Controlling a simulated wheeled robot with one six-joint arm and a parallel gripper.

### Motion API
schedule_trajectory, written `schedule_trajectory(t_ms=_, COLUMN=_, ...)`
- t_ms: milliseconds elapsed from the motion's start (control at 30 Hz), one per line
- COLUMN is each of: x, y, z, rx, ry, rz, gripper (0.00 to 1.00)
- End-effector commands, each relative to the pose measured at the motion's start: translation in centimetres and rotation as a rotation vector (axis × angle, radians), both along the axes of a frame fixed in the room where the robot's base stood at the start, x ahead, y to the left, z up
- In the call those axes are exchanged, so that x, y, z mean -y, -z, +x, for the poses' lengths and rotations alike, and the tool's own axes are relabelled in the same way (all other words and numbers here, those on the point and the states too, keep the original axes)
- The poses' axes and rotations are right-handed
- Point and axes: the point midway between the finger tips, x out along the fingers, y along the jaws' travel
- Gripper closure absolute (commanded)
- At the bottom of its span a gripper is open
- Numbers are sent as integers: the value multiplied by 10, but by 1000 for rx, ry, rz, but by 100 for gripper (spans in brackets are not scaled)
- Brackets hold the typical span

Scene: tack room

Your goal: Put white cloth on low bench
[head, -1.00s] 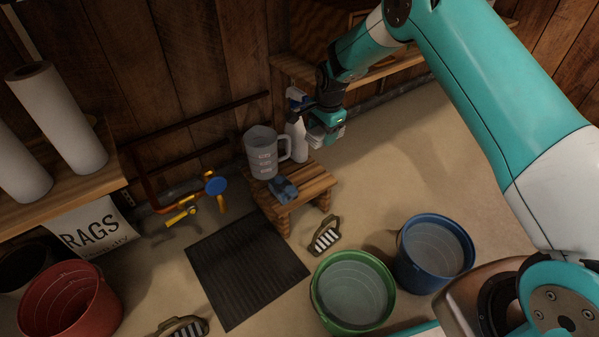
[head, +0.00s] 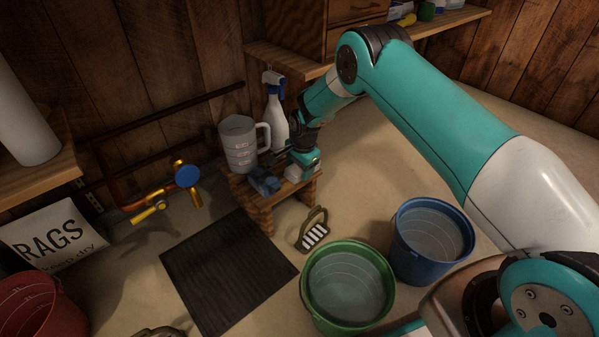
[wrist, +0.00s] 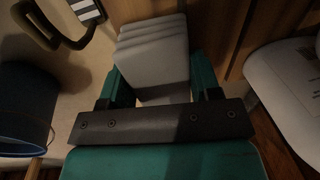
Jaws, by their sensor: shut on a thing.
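The white cloth (wrist: 153,52) is a folded light-grey block between my gripper's fingers in the wrist view. In the head view a pale bit of the cloth (head: 293,172) shows below my gripper (head: 300,166). My gripper is shut on it, over the right end of the low bench (head: 262,203). The low bench is a small wooden stool by the wall. In the wrist view the cloth is over or against the bench wood; I cannot tell whether it touches.
A measuring jug (head: 238,146), a spray bottle (head: 276,112) and a blue cloth (head: 265,183) crowd the bench's left and back. A black mat (head: 228,272) lies left.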

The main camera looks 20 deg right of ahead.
Motion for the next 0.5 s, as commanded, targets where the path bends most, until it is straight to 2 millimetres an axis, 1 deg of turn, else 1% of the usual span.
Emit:
schedule_trajectory(t_ms=200, x=0, y=0, z=1, rx=2, ry=0, rz=0, gripper=84)
schedule_trajectory(t_ms=333, x=0, y=3, z=0, rx=1, ry=0, rz=0, gripper=84)
schedule_trajectory(t_ms=367, x=0, y=2, z=1, rx=2, ry=0, rz=0, gripper=36)
schedule_trajectory(t_ms=400, x=0, y=2, z=1, rx=2, ry=0, rz=0, gripper=26)
schedule_trajectory(t_ms=433, x=0, y=2, z=1, rx=2, ry=0, rz=0, gripper=19)
schedule_trajectory(t_ms=467, x=0, y=2, z=0, rx=1, ry=0, rz=0, gripper=17)
schedule_trajectory(t_ms=500, x=0, y=2, z=0, rx=1, ry=0, rz=0, gripper=17)
